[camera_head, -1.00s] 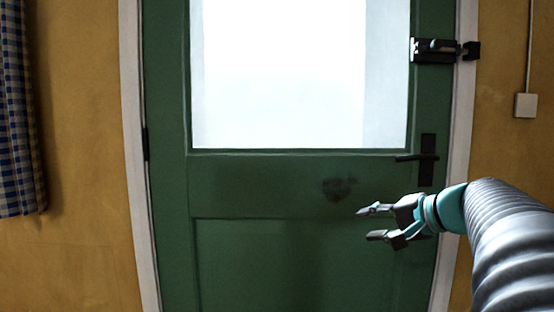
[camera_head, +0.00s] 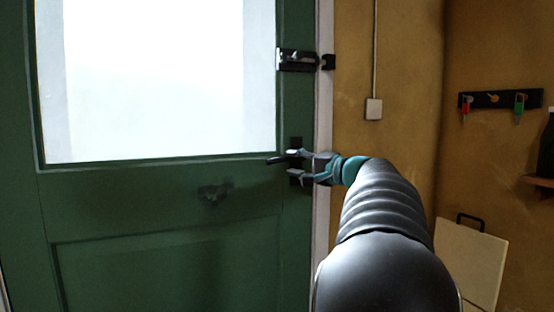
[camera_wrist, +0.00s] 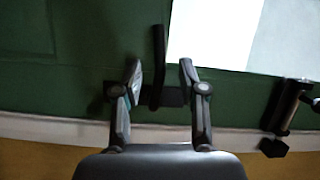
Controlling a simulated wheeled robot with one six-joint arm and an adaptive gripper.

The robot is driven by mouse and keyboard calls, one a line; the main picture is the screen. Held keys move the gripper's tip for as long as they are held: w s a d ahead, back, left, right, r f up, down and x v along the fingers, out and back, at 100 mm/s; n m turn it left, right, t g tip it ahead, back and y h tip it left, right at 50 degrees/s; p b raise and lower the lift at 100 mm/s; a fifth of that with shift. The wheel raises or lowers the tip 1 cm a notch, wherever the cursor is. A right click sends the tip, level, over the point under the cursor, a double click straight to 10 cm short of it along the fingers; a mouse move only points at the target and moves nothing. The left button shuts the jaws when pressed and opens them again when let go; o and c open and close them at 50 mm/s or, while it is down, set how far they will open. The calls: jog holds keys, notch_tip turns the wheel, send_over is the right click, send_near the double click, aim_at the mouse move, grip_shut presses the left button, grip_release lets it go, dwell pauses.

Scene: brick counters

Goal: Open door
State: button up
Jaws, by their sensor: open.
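The green door (camera_head: 160,215) with a bright window fills the left of the head view and looks shut against its pale frame. Its black lever handle (camera_head: 273,161) sits near the right edge, partly hidden by my gripper (camera_head: 292,166). In the wrist view the handle (camera_wrist: 158,60) stands between the two open fingers of my gripper (camera_wrist: 160,75), with its backplate behind them. I cannot tell whether a finger touches it. A black bolt latch (camera_head: 296,60) is above the handle, and it also shows at the right of the wrist view (camera_wrist: 285,105).
A white switch box (camera_head: 374,109) is on the yellow wall right of the door. A key rack (camera_head: 495,99) hangs farther right, above a pale board with a dark handle (camera_head: 468,262). A shelf edge shows at the far right.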

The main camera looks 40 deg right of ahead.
aim_at(280, 161)
jog(key=shift+w+a+p, duration=0.15)
jog(key=shift+w, duration=0.9)
jog(key=shift+w+a+p, duration=0.15)
jog(key=shift+w+a, duration=0.05)
jog(key=shift+w, duration=0.85)
jog(key=shift+w+a+p, duration=0.15)
jog(key=shift+w, duration=0.9)
grip_shut()
